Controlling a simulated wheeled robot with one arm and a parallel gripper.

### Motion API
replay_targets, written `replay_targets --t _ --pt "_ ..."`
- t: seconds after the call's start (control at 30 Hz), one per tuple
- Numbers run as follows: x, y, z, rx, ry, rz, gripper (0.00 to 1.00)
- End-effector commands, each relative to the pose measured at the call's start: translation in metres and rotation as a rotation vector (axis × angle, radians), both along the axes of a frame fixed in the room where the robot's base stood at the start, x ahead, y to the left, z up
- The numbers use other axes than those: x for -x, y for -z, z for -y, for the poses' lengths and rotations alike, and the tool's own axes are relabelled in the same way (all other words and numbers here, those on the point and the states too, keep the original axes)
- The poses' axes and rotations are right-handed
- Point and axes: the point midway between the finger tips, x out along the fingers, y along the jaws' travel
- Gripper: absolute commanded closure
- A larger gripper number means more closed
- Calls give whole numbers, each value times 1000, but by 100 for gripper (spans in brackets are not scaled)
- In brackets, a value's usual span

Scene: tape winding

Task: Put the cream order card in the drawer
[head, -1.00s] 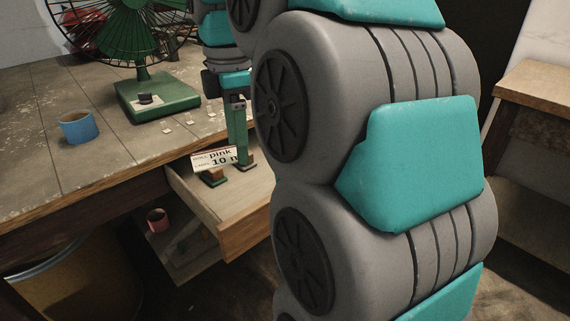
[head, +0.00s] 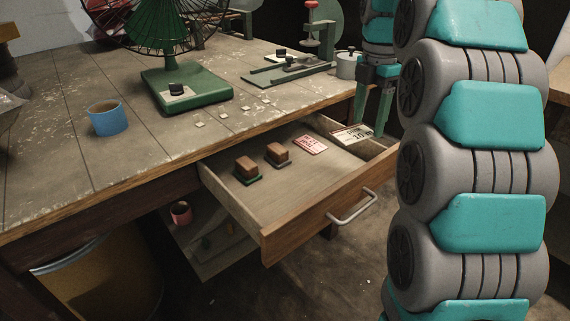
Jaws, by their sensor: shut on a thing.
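The cream order card (head: 353,135) shows dark print and is at the back right of the drawer. My gripper (head: 369,128) is above that part of the drawer, fingers pointing down, shut on the card. The card looks close to the right-hand compartment; I cannot tell whether it touches the drawer. The wooden drawer (head: 327,207) is pulled open, with a metal handle on its front. A divider sets off a narrow compartment on its right side.
Two wooden-topped stamps (head: 246,168) (head: 277,153) and a red-and-white card (head: 311,145) lie in the drawer's larger compartment. On the table stand a blue cup (head: 108,119), a green fan (head: 186,91) and a winding device (head: 290,70). A pink cup (head: 181,212) is below.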

Motion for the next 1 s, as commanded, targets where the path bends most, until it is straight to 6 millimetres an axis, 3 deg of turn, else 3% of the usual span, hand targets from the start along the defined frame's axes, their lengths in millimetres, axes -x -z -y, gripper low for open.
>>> replay_targets --t 0.1,0.23,0.43,0.8,1.0 --pt "-22 9 -14 -1 -109 1 84" --pt "-32 15 -22 -2 -170 0 84" --pt "-34 26 -24 -2 -187 -4 84" --pt "-33 75 -23 -1 -184 -2 84" --pt "-33 88 -23 -1 -183 -2 84"
